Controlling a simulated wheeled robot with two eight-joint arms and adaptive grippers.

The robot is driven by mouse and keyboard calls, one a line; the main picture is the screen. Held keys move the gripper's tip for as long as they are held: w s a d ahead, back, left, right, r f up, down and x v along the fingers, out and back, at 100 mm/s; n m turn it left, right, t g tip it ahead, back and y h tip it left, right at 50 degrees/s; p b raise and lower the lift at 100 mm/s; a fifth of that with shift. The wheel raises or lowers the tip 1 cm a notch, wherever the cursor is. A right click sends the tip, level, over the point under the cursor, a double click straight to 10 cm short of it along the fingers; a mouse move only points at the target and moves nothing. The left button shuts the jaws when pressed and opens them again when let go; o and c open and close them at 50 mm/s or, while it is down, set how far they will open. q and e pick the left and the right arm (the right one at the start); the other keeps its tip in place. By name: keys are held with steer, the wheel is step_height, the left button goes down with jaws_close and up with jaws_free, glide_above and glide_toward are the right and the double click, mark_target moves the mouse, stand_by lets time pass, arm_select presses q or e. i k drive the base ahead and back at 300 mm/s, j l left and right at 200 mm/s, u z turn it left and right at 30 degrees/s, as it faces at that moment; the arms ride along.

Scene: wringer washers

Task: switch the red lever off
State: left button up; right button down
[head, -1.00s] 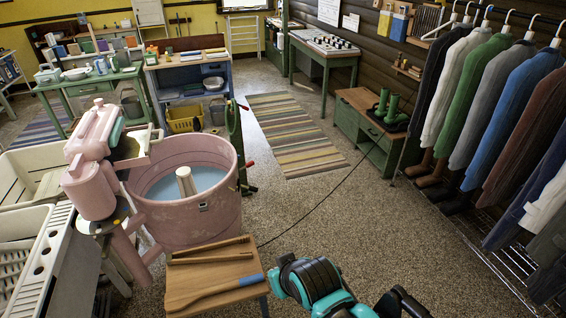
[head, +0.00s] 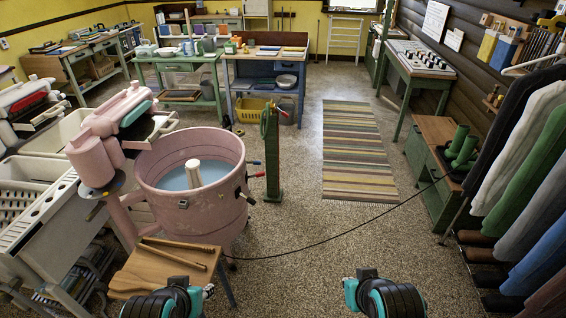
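A small red-tipped lever (head: 257,174) sticks out to the right from the side of the pink washer tub (head: 190,215). A blue-tipped lever (head: 256,162) is just above it, and another short lever (head: 249,199) is lower on the tub. My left gripper (head: 207,292) is at the bottom edge, over the front of the wooden stool, well below the red lever in the picture. My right gripper (head: 350,287) is at the bottom, right of the tub, above open floor. Both are apart from the levers. The fingers are too small and partly hidden to judge.
A wooden stool (head: 150,262) with sticks on it stands in front of the tub. A green post (head: 271,155) stands right behind the levers. A black cable (head: 330,238) crosses the floor. Clothes hang at the right.

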mark_target(261, 175)
steer(key=i+l, duration=1.05)
steer(key=l, duration=0.15)
steer(key=i+j, duration=0.8)
steer(key=i, duration=0.15)
